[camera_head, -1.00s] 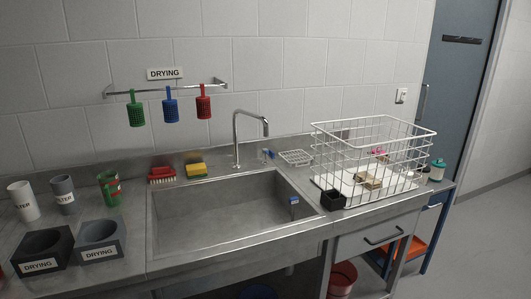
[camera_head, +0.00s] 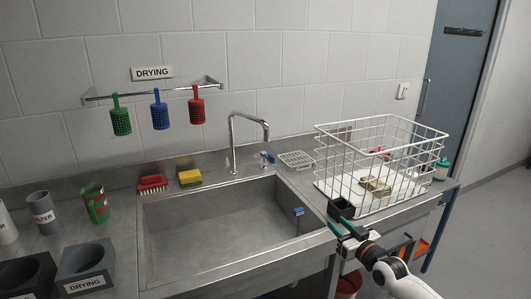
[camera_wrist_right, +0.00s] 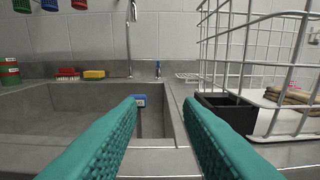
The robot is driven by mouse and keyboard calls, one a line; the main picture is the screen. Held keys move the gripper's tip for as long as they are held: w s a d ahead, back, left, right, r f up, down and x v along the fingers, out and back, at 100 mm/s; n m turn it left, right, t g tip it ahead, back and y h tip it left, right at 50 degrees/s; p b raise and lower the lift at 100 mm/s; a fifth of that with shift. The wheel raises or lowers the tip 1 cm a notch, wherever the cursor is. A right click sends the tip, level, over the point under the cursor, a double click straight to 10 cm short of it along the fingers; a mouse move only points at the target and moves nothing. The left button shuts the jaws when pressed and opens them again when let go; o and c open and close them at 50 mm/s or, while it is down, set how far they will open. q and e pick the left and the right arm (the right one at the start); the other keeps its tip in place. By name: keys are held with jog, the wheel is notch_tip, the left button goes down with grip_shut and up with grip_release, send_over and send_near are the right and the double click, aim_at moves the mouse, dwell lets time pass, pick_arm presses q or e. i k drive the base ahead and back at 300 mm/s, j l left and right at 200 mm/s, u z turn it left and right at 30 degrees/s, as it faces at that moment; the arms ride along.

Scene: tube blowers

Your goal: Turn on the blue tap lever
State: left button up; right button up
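The blue tap lever (camera_head: 268,157) sits on the counter behind the sink, just right of the tall chrome tap (camera_head: 233,145). In the right wrist view the lever (camera_wrist_right: 157,68) is small and upright, beyond the sink, between and above the fingertips. My right gripper (camera_head: 343,229), with teal fingers, is at the front right of the sink, near the black box and well short of the lever. In the right wrist view its fingers (camera_wrist_right: 161,102) are apart with nothing between them. My left gripper is not in view.
A white wire basket (camera_head: 377,202) stands right of the sink, with a small black box (camera_head: 341,208) at its front left corner. A blue piece (camera_head: 298,211) is on the sink's right wall. The sink basin (camera_head: 220,225) is empty.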

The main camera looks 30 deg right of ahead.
aim_at(270, 157)
jog(key=i+l, duration=0.1)
jog(key=i, duration=0.45)
jog(key=i+l, duration=0.1)
jog(key=i, duration=0.45)
